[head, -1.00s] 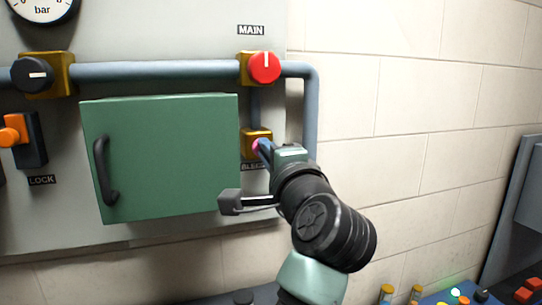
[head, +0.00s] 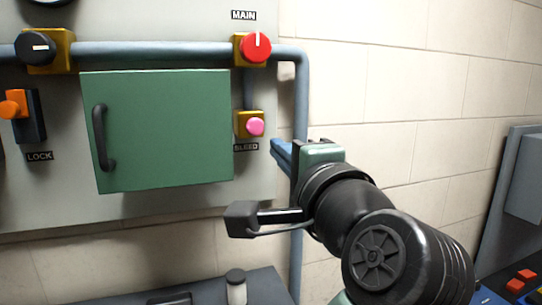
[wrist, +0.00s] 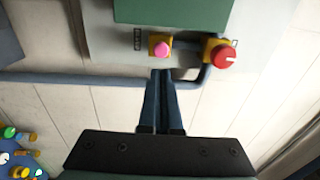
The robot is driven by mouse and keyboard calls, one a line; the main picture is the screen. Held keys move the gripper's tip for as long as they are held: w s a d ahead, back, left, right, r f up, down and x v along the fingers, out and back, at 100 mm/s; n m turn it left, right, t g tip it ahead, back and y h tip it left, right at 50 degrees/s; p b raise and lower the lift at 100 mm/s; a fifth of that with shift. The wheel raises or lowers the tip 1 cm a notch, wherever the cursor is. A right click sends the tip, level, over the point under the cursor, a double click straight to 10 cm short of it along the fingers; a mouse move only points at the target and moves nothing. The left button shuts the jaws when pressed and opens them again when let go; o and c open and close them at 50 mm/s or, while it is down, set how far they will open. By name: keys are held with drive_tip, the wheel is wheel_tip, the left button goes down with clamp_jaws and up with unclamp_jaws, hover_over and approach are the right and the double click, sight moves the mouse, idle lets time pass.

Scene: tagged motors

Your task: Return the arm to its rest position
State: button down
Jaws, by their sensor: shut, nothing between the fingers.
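My gripper (head: 281,153) is in front of the panel's right edge, to the right of and below the pink BLEED knob (head: 255,127). Its blue fingers are shut together and empty, and it appears apart from the knob. In the wrist view the closed fingertips (wrist: 161,74) point toward the panel, with the pink knob (wrist: 162,49) just past them. My arm reaches in from the lower right of the head view.
A red MAIN knob (head: 256,47) sits on the pipe above. A green cabinet door (head: 160,130) with a black handle is to the left, shut. An orange LOCK switch (head: 14,107) is farther left. A small bottle (head: 236,288) stands below. The tiled wall at right is clear.

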drive_tip(key=s+r+n+t+h+b, duration=0.1)
drive_tip(key=s+r+n+t, duration=0.1)
drive_tip(key=s+n, duration=0.3)
drive_tip(key=s+a+r+n+t+h+b, duration=0.1)
drive_tip(key=s+r+n+t+h, duration=0.1)
drive_tip(key=s+r+n+t, duration=0.1)
drive_tip(key=s+a+r+n+t+h+b, duration=0.1)
drive_tip(key=s+n+t, duration=0.3)
drive_tip(key=s, duration=0.5)
drive_tip(key=r+n+h, duration=0.1)
drive_tip(key=n, duration=0.1)
drive_tip(key=shift+s+r+n+t+b, duration=0.25)
drive_tip(key=shift+n+t+b, duration=0.05)
drive_tip(key=shift+n+b, duration=0.1)
idle(0.6)
